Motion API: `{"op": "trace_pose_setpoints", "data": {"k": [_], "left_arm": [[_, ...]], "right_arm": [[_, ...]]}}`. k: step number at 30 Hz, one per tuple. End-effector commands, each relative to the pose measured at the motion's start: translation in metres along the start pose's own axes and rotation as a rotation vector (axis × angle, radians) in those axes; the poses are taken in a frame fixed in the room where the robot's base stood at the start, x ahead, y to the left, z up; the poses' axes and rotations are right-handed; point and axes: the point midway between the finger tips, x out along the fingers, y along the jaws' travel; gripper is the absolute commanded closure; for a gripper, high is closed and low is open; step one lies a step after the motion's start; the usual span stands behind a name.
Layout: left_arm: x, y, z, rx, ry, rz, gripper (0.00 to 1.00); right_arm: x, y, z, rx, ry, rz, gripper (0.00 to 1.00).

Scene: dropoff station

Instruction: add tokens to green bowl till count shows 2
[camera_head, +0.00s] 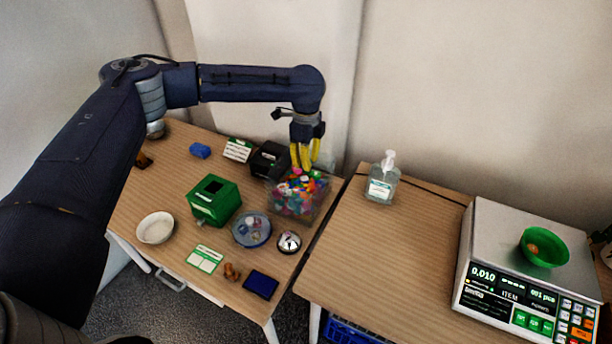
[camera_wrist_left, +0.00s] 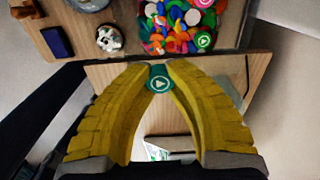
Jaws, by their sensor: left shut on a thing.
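The green bowl (camera_head: 544,247) sits on the counting scale (camera_head: 508,228) at the right, with an orange-brown token (camera_head: 533,249) inside. The scale display (camera_head: 510,285) reads 0.010 and 001 pcs. A clear bin of mixed coloured tokens (camera_head: 296,194) stands at the right edge of the left table. My left gripper (camera_head: 305,163) is over this bin, fingers pointing down. In the left wrist view its yellow fingertips (camera_wrist_left: 160,72) are shut on a teal token (camera_wrist_left: 160,84) with a white arrow mark. The bin's tokens (camera_wrist_left: 183,24) show beyond the fingertips. My right gripper is out of view.
A sanitizer bottle (camera_head: 382,181) stands on the right table (camera_head: 385,245) between bin and scale. A green box (camera_head: 214,201), black box (camera_head: 267,159), round clear dish (camera_head: 251,230) and white bowl (camera_head: 155,228) are on the left table. The right table's front is clear.

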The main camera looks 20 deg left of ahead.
Motion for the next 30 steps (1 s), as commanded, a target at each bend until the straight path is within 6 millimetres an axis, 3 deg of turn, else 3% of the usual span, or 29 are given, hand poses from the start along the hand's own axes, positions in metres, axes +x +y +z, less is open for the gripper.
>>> {"op": "trace_pose_setpoints", "data": {"k": [4, 12, 19, 30], "left_arm": [[-0.032, -0.001, 0.001, -0.001, -0.001, -0.002, 0.95], [-0.066, 0.000, 0.000, -0.001, -0.001, -0.001, 0.95], [-0.077, 0.000, 0.000, -0.001, 0.000, 0.001, 0.95], [-0.078, 0.000, 0.000, -0.001, 0.000, 0.001, 0.95]], "right_arm": [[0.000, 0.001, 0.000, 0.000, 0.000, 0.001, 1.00], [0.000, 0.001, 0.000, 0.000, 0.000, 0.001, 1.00], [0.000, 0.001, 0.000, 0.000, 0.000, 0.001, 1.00], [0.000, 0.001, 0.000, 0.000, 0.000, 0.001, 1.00]]}}
